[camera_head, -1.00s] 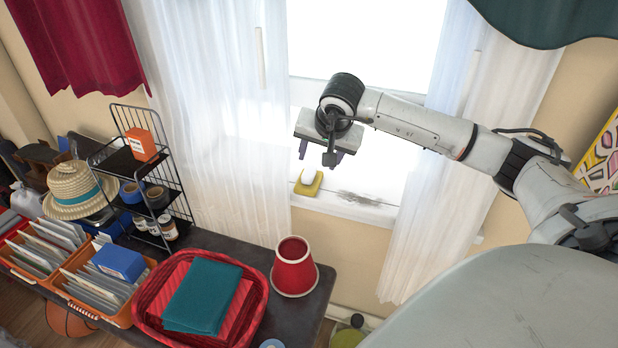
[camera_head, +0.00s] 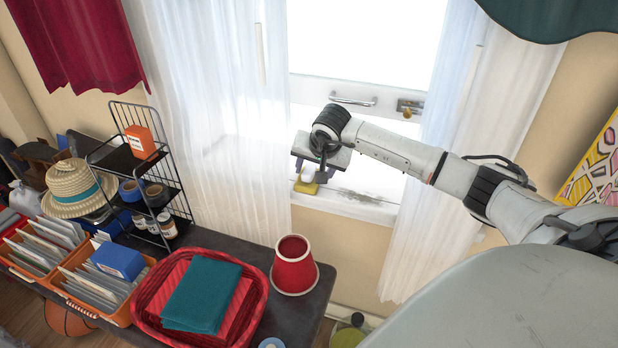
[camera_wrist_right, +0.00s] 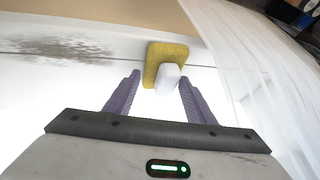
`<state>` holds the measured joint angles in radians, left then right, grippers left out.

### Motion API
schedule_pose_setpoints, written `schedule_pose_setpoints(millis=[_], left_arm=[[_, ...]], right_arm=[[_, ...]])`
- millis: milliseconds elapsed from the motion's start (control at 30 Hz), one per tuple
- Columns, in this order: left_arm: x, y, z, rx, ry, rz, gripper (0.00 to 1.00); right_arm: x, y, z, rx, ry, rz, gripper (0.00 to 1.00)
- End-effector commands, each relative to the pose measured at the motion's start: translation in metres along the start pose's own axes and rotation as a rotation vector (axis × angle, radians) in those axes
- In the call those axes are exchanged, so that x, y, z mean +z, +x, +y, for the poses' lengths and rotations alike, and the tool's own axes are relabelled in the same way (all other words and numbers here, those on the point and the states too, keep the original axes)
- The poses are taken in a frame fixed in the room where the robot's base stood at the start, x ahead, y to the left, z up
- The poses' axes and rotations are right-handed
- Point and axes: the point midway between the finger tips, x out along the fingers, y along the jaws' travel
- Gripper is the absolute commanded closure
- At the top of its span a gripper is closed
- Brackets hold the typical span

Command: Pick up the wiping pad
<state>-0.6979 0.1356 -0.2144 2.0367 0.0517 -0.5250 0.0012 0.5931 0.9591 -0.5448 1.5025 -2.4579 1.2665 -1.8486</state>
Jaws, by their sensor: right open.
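The wiping pad (camera_head: 306,187) is a yellow pad with a white grip block on top, lying on the white window sill. It also shows in the right wrist view (camera_wrist_right: 170,52), just ahead of the fingers. My right gripper (camera_head: 311,172) is open, above and close to the pad, and partly covers it in the head view. In the right wrist view, the purple fingers of my right gripper (camera_wrist_right: 159,80) are spread wide. The white block lies between and slightly beyond their tips, with nothing gripped. My left gripper is not in view.
A grey smudge (camera_head: 362,196) marks the sill right of the pad. White curtains (camera_head: 230,140) hang on both sides of the window. Below left, a dark table holds a red basket (camera_head: 250,318), a red cone-shaped object (camera_head: 292,266) and a wire rack (camera_head: 150,165).

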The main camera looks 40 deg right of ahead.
Motion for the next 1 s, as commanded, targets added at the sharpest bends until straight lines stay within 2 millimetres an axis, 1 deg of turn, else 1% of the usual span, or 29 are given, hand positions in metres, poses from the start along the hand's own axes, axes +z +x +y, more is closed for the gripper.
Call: schedule_pose_setpoints(millis=[33,167,200,567,600,633,700,733,767,933,1000], left_arm=[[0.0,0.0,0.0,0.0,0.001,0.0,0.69],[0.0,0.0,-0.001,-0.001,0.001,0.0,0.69],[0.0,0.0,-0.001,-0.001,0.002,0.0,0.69],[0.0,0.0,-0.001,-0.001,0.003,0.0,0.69],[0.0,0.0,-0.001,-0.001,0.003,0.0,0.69],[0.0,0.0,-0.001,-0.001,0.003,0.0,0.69],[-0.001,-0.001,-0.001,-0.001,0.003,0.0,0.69],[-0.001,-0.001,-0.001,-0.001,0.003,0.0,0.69],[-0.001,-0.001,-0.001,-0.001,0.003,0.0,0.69],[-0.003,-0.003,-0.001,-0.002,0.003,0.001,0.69],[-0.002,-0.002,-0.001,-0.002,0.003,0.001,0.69]], right_arm=[[0.0,0.0,0.0,0.0,0.0,0.0,0.55],[0.0,0.0,0.0,0.001,0.0,0.0,0.77],[0.0,0.0,0.0,0.001,0.0,0.0,0.8],[-0.001,-0.001,0.0,0.001,0.0,0.001,0.8],[-0.001,-0.002,0.0,0.0,0.0,0.001,0.84],[-0.002,-0.003,-0.001,0.0,0.0,0.001,0.85],[-0.004,-0.007,-0.002,0.0,0.0,0.002,0.95],[-0.006,-0.009,-0.002,0.0,0.0,0.002,0.96],[-0.007,-0.012,-0.003,-0.001,0.0,0.002,1.0],[-0.02,-0.035,-0.01,-0.002,0.0,0.005,1.0],[-0.006,-0.037,-0.002,0.003,-0.006,0.002,1.0]])
